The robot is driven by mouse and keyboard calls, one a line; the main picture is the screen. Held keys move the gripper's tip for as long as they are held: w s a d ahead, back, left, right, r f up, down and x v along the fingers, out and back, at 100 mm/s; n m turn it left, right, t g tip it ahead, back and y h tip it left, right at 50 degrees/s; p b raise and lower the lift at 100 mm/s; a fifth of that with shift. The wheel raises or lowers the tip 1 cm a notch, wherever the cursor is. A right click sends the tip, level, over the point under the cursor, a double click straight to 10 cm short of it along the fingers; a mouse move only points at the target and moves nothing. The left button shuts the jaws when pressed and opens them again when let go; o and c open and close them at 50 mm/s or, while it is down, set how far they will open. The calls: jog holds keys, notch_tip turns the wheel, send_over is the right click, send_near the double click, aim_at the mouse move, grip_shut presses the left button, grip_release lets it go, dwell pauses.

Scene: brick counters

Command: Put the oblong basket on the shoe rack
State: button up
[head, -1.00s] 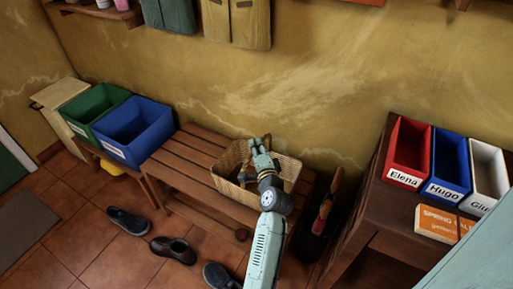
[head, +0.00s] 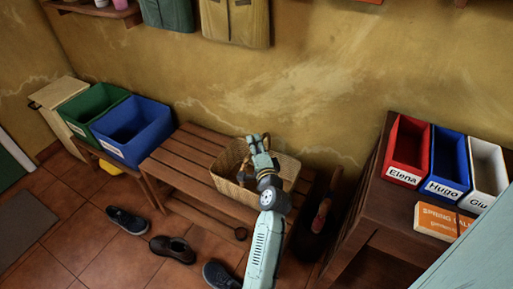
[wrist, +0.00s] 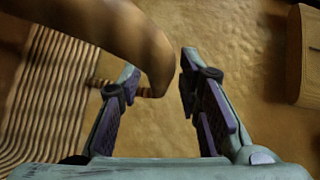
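The oblong basket (head: 283,170), woven and tan, sits on a slatted wooden bench-like rack (head: 187,154) against the wall, near its right end. My gripper (head: 256,141) is over the basket in the head view, and my arm hides part of the basket. In the wrist view my gripper (wrist: 158,76) has its two fingers apart. A blurred, curved brown piece (wrist: 120,30), perhaps a basket handle, is very close to the camera beside the left finger. I cannot tell whether the fingers touch it.
A blue bin (head: 133,132) and a green bin (head: 94,110) stand left of the rack. Several dark shoes (head: 172,249) lie on the floor in front. A brown cabinet (head: 374,205) at right holds red, blue and white boxes and an orange-white box (head: 440,222).

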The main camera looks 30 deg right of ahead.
jog(key=shift+s+r, duration=0.1)
jog(key=shift+r, duration=0.1)
jog(key=b+v, duration=0.2)
jog(key=v, duration=1)
jog(key=shift+a, duration=0.1)
